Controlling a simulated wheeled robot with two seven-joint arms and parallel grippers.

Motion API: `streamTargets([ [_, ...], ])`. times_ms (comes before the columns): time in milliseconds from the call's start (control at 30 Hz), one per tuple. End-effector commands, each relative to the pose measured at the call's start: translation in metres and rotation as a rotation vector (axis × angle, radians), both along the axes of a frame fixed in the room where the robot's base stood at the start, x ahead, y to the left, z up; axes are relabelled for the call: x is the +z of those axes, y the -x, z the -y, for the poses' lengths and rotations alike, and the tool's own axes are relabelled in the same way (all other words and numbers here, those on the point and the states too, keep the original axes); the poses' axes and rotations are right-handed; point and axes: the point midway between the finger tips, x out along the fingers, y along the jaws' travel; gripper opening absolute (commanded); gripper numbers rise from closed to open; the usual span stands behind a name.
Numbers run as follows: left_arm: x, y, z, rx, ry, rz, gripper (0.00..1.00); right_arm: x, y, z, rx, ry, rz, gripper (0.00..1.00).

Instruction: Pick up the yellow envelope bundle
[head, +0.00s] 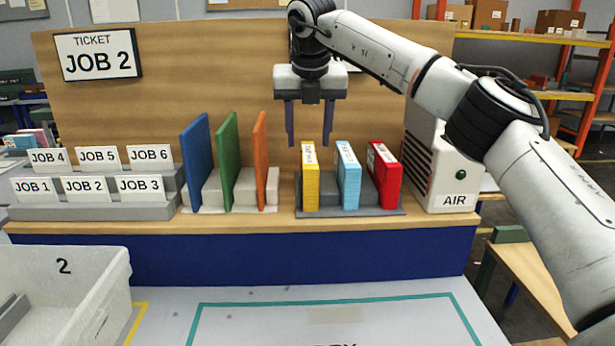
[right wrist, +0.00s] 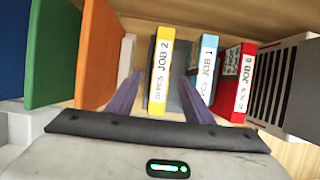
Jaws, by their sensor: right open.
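The yellow envelope bundle (head: 310,178) stands upright in a grey rack on the shelf, left of a light blue bundle (head: 348,177) and a red bundle (head: 384,175). In the right wrist view the yellow bundle (right wrist: 160,72) has a white label reading JOB 2. My right gripper (head: 309,143) is open and empty above the rack, fingers pointing down. In the right wrist view its two fingers (right wrist: 160,82) show on either side of the yellow bundle, with a gap to each side. The fingers look higher than the bundle. My left gripper is not in view.
Blue, green and orange panels (head: 260,162) stand upright to the left of the rack. A white AIR unit (head: 441,168) stands to its right. A ticket sign reading JOB 2 (head: 98,54) hangs on the back board. A white bin marked 2 (head: 65,267) is front left.

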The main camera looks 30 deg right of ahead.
Motion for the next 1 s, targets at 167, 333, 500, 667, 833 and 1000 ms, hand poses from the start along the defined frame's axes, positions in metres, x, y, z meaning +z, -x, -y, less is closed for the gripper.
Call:
streamTargets([
  [167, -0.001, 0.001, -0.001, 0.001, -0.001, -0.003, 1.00, -0.020, -0.007, 0.004, 0.001, 0.000, -0.001, 0.47],
  [333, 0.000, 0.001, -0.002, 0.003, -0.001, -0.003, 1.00, -0.043, -0.011, 0.010, 0.000, 0.001, -0.003, 0.47],
  [500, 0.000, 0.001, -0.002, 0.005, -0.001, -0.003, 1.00, -0.063, -0.017, 0.014, 0.001, 0.000, -0.001, 0.47],
  [667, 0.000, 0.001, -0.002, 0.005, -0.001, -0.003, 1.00, -0.067, -0.019, 0.015, 0.002, 0.000, 0.000, 0.47],
  [833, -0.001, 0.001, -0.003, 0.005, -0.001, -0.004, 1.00, -0.067, -0.019, 0.015, 0.002, 0.000, 0.000, 0.40],
  [1000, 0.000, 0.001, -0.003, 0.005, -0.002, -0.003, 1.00, -0.066, -0.019, 0.015, 0.002, 0.000, 0.000, 0.11],
])
